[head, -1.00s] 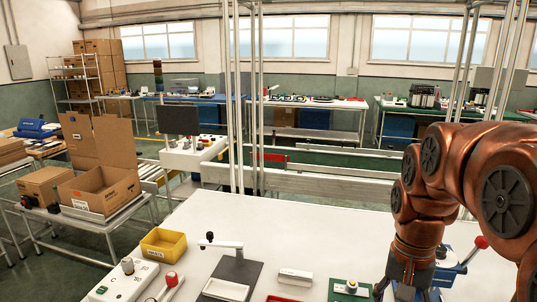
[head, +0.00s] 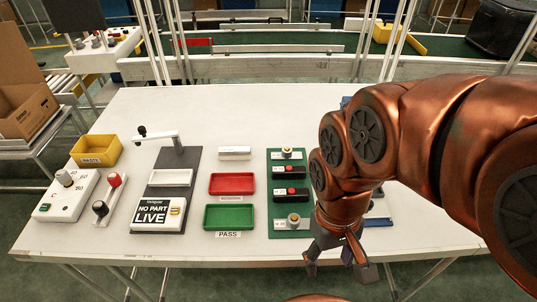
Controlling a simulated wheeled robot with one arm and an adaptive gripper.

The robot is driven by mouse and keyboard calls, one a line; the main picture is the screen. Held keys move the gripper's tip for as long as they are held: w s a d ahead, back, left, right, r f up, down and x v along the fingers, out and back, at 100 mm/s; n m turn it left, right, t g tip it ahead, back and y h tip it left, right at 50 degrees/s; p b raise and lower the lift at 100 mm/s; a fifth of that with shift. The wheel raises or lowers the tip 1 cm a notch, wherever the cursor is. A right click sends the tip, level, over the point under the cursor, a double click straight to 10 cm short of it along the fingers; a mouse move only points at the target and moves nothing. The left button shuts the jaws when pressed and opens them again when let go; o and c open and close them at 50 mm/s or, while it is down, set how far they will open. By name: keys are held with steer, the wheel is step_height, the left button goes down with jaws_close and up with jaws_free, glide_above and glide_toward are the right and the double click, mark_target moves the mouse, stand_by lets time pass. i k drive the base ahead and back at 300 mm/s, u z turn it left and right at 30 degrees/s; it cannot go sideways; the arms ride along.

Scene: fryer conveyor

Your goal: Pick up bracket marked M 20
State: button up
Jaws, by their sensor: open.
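My gripper (head: 339,268) hangs at the table's front edge, right of centre, fingers pointing down. It is open, with nothing seen between its fingers. I cannot make out a bracket marked M 20. A yellow bin (head: 95,158) with an unreadable front label sits at the left of the white table; its contents are not clear. A small white block (head: 234,153) lies near the middle. Blue parts (head: 378,221) show just right of my gripper, largely hidden by my arm.
The table's back is clear.

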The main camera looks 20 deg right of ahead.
mark_target(300, 224)
steer(key=u, duration=0.5)
steer(key=k, duration=0.6)
steer(key=u, duration=0.4)
